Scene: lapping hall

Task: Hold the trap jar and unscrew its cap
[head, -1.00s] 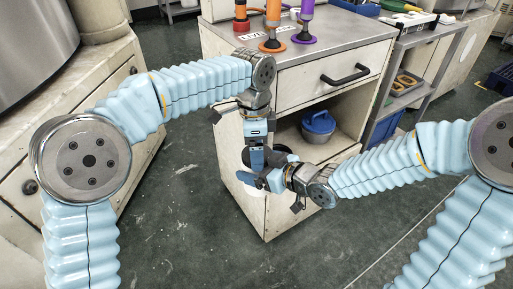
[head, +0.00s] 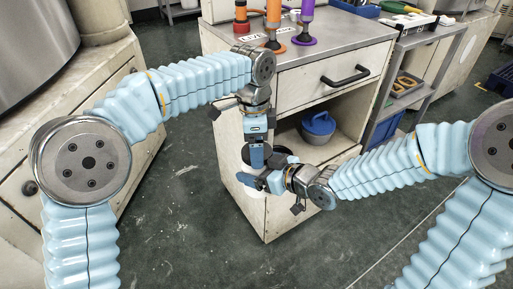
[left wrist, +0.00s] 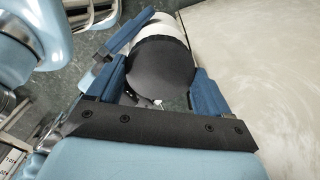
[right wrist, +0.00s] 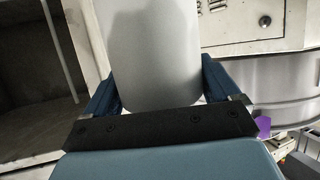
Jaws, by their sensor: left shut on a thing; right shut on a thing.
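The trap jar (right wrist: 155,50) is a pale grey-white cylinder, filling the middle of the right wrist view. Its round dark grey cap (left wrist: 160,70) shows in the left wrist view, with a white part of the jar beyond it. My left gripper (head: 257,157) points down and is shut on the cap, one blue finger on each side. My right gripper (head: 268,182) comes in from the right, just below, and is shut on the jar body. In the head view the grippers hide most of the jar. I cannot tell whether the cap has turned.
A bench cabinet with a drawer (head: 335,75) stands right behind the grippers. A blue lidded pot (head: 318,125) sits on its open shelf. Orange and purple tools (head: 306,25) stand on top. A pale cabinet (head: 60,170) is at left. The floor in front is clear.

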